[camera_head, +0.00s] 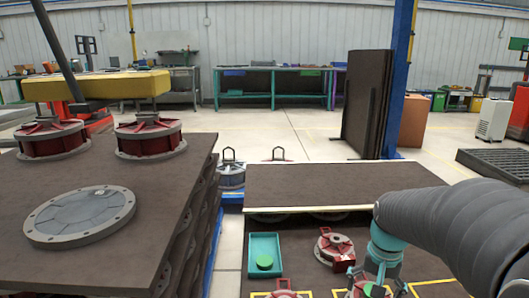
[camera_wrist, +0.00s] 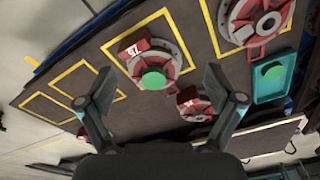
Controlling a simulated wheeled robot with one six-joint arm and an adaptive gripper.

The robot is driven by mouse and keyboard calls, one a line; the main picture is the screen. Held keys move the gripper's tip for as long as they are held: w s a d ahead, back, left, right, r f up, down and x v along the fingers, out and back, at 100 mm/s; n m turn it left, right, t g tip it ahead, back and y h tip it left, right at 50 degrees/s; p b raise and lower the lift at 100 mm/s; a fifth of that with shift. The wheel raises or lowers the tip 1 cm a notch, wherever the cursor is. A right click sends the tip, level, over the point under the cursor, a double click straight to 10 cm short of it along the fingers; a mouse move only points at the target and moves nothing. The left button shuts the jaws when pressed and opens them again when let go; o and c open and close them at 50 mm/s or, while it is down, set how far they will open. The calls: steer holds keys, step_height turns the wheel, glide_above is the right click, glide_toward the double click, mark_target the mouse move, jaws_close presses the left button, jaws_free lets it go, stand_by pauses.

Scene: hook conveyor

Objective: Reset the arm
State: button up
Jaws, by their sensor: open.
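My arm comes in from the right in the head view, with my gripper (camera_head: 378,284) pointing down at the lower front edge over a dark table with yellow outlines. In the wrist view my gripper (camera_wrist: 160,84) has its two fingers wide apart, with nothing held between them. A red and grey round part (camera_wrist: 170,50) with a green disc (camera_wrist: 153,80) lies beyond the fingers, inside a yellow outline. Another red part (camera_wrist: 197,106) shows close to the right finger. The exact height of my gripper above the parts cannot be told.
A raised brown board (camera_head: 320,180) stands behind. A tall stack (camera_head: 95,262) with red parts and a grey flange (camera_head: 80,216) is at left.

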steer(key=s+a+r+n+t, duration=0.2)
steer(key=s+a+r, duration=0.2)
steer(key=s, duration=0.3)
steer(key=s+a+r+n+t, duration=0.2)
steer(key=s+a, duration=0.3)
steer(key=s, duration=0.3)
steer(key=shift+r+n+t+p, duration=0.3)
steer(key=shift+r+n+p, duration=0.15)
steer(key=shift+r, duration=0.4)
steer(key=shift+s, duration=0.1)
